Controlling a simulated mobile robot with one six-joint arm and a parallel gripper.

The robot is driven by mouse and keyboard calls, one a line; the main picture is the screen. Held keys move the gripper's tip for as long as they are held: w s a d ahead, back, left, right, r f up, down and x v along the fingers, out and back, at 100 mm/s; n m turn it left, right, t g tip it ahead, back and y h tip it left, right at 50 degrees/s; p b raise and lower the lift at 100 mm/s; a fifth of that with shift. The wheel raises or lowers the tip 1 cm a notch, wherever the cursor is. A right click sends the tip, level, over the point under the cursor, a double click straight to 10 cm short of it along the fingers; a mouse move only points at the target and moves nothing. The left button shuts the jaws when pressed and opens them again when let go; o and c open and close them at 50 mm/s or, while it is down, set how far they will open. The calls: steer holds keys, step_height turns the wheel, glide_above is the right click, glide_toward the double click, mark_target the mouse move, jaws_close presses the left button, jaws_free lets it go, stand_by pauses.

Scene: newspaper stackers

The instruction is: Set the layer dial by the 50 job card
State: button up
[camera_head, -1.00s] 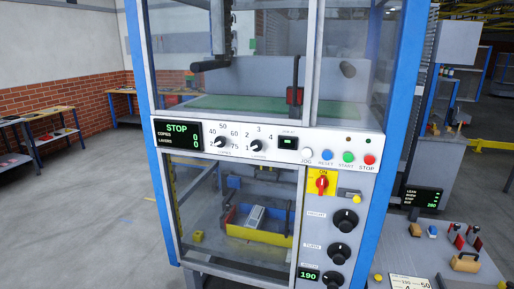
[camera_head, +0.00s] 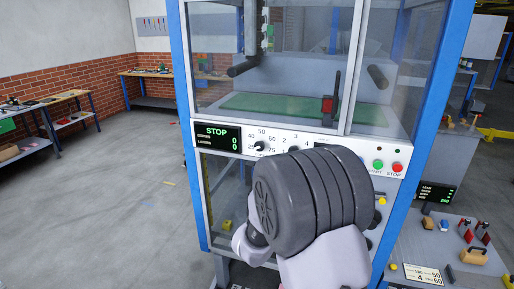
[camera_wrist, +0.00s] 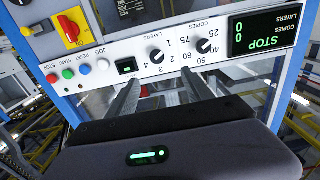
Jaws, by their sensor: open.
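The layer dial (camera_wrist: 157,56) is a black knob on the white panel, with numbers 1 to 4 around it. In the head view only its top (camera_head: 295,149) shows above my arm. My gripper (camera_wrist: 163,88) is open and empty in the wrist view, its two fingers apart and pointing at the panel near the layer dial. Contact with the knob is not clear. The copies dial (camera_wrist: 204,46) is beside it. The display (camera_head: 217,138) reads STOP, with copies 0 and layers 0. A job card (camera_head: 423,274) lies on the right bench; 50, 4 and 60 are readable on it.
Coloured push buttons, including a green one (camera_head: 378,165) and a red one (camera_head: 397,167), sit right of the dials. A red switch on a yellow plate (camera_wrist: 71,29) is close by. My arm covers the lower panel.

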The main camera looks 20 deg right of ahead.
steer(key=p+x, duration=0.3)
steer(key=x, duration=1.4)
steer(key=shift+s+d+p, duration=0.15)
steer(key=shift+d+p, duration=0.15)
steer(key=shift+d, duration=0.2)
jaws_close()
